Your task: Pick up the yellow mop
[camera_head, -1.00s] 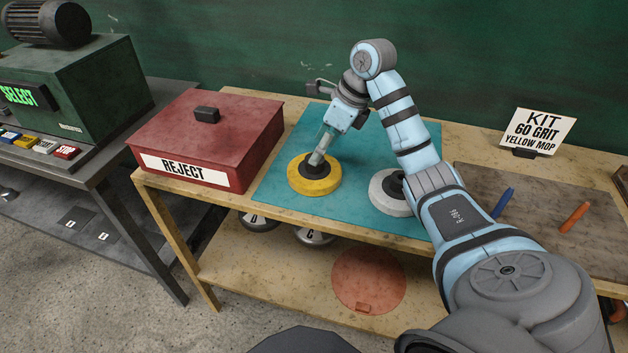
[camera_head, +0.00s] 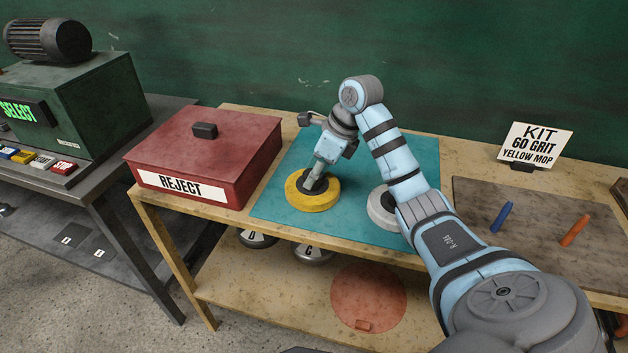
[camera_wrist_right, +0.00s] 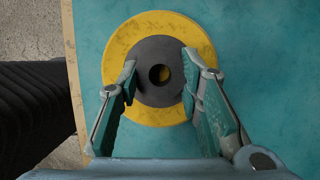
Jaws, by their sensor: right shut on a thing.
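The yellow mop (camera_head: 312,198) is a thick yellow disc with a dark round hub. It lies flat on the teal mat (camera_head: 290,158) on the wooden bench. My right gripper (camera_head: 311,184) reaches down onto the hub from above. In the right wrist view, the yellow mop (camera_wrist_right: 122,48) shows its dark hub with a central hole. The fingers of my right gripper (camera_wrist_right: 159,82) are at the hub's two sides and shut on it. The mop appears to rest on the mat still. My left gripper is not in view.
A white mop (camera_head: 380,208) lies on the mat, partly behind my right arm. A red REJECT box (camera_head: 240,150) stands left of the mat. A kit sign (camera_head: 535,146), a blue stick (camera_head: 501,217) and an orange stick (camera_head: 574,231) are at the right.

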